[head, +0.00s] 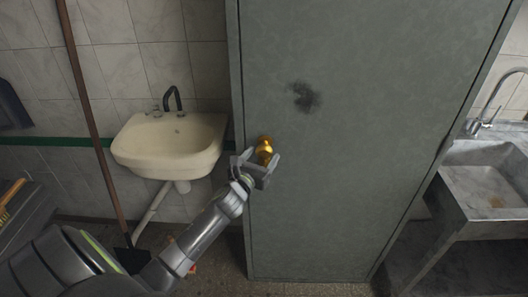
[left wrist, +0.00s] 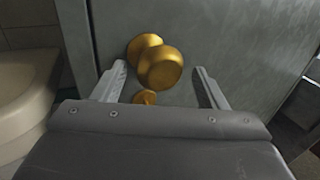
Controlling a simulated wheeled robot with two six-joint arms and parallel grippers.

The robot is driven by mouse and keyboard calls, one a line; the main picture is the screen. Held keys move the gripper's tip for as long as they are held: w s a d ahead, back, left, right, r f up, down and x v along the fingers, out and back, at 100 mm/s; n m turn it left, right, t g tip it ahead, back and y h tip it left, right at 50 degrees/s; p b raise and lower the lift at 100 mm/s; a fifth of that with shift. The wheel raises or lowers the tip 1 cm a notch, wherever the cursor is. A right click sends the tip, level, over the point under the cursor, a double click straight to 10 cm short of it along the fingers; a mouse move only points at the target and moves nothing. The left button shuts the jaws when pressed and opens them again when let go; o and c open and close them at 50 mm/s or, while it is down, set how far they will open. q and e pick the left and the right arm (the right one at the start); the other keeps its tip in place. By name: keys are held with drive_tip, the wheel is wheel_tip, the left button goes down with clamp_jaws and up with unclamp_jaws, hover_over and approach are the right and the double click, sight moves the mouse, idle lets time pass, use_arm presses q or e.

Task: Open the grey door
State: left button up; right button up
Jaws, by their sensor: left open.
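The grey door (head: 345,165) stands upright in the middle of the head view and looks shut. It has a dark smudge on its upper part. A round brass knob (head: 265,149) sits near its left edge, and a smaller brass piece shows just below the knob (left wrist: 161,67) in the left wrist view. My left gripper (head: 257,164) is open at the knob. In the left wrist view its fingers (left wrist: 162,88) are on either side of the knob, apart from it. My right gripper is not in view.
A cream washbasin (head: 170,145) hangs on the tiled wall left of the door. A grey stone sink (head: 485,180) with a tap stands to the right of the door. Some bare floor shows below the basin.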

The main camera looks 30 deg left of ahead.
use_arm(q)
drive_tip(key=shift+w+a, duration=0.15)
drive_tip(key=shift+w, duration=1)
drive_tip(key=shift+c, duration=0.3)
drive_tip(key=c, duration=1.3)
drive_tip(key=shift+s+f, duration=0.1)
